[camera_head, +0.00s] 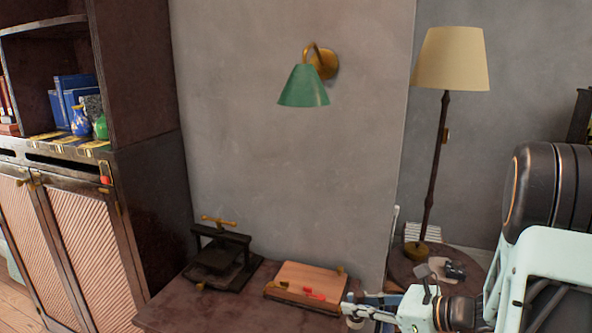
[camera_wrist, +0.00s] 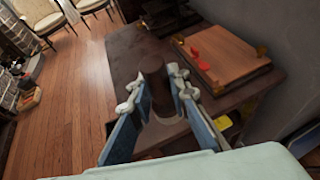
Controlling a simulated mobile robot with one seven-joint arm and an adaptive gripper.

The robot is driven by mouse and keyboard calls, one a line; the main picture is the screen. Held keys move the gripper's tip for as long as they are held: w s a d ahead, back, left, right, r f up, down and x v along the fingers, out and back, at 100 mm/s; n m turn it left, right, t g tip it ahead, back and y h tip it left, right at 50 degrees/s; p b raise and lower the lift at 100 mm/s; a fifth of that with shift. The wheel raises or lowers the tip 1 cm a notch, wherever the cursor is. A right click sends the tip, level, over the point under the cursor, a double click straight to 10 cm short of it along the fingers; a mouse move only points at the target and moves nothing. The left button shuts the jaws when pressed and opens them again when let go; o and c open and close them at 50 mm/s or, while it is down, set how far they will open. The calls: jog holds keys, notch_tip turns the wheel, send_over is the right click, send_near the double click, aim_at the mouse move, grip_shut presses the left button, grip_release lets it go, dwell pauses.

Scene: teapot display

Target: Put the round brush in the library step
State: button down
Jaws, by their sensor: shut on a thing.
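My gripper (camera_wrist: 156,90) is shut on a dark brown, rounded thing, which I take to be the round brush (camera_wrist: 153,72). It sits between the two fingers, above the brown table in the wrist view. A paler grey part shows lower between the fingers; I cannot tell whether it belongs to the brush. In the head view my gripper (camera_head: 366,308) is at the lower right, by the table's right end, and the brush cannot be made out clearly there. I cannot pick out the library step in either view.
A round side table (camera_head: 402,268) with a lamp (camera_head: 450,60) stands right. A cabinet (camera_head: 150,210) stands left. Wooden floor (camera_wrist: 75,90) is open left of the table.

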notch_tip(320, 180, up, 11)
jog(key=p, duration=1.4)
jog(key=shift+f+p, duration=0.2)
jog(key=shift+p, duration=0.2)
